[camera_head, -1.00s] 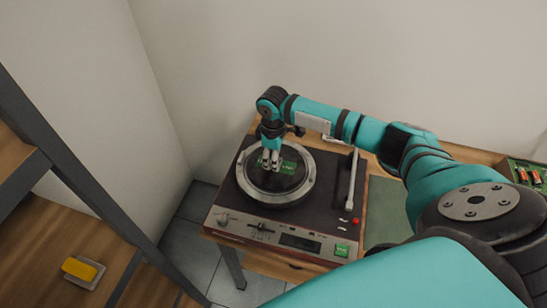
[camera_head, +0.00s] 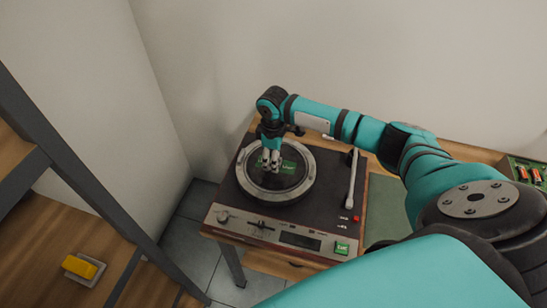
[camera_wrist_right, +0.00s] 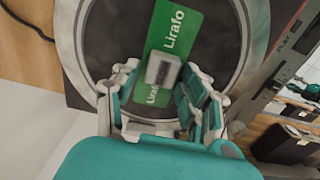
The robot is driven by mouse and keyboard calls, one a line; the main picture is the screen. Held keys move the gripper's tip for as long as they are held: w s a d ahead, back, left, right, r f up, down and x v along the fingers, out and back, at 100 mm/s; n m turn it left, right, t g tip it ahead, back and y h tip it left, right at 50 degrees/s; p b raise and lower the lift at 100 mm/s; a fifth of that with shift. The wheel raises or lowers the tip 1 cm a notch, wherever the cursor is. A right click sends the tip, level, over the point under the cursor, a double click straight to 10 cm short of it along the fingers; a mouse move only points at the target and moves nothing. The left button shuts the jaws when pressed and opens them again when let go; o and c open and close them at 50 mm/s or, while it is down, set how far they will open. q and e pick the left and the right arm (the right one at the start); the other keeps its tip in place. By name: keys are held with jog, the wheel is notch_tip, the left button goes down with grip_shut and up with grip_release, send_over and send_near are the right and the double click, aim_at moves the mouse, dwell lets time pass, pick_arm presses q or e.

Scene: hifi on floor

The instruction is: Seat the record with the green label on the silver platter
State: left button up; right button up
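The black record (camera_head: 290,182) with the green label (camera_head: 289,167) lies within the silver platter's ring (camera_head: 309,187) on the turntable. It looks flat and roughly centred; whether it touches the platter all round I cannot tell. In the right wrist view the green label (camera_wrist_right: 180,32) shows, with a small grey block (camera_wrist_right: 163,69) standing over its middle. My right gripper (camera_head: 271,164) points down over the label. Its fingers stand on either side of the block, and a gap shows beside it, so they look open. My left gripper is not in view.
The tonearm (camera_head: 352,180) stands to the right of the platter. The turntable's front panel has a slider, knob, display and green button (camera_head: 342,248). A green mat (camera_head: 384,210) lies to the right. A yellow block (camera_head: 82,267) sits on a shelf at lower left.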

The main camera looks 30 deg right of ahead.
jog(key=shift+o, duration=0.9)
jog(key=shift+r, duration=0.2)
notch_tip(320, 180, up, 18)
jog(key=p, duration=0.8)
jog(key=shift+f, duration=0.2)
dwell(0.7)
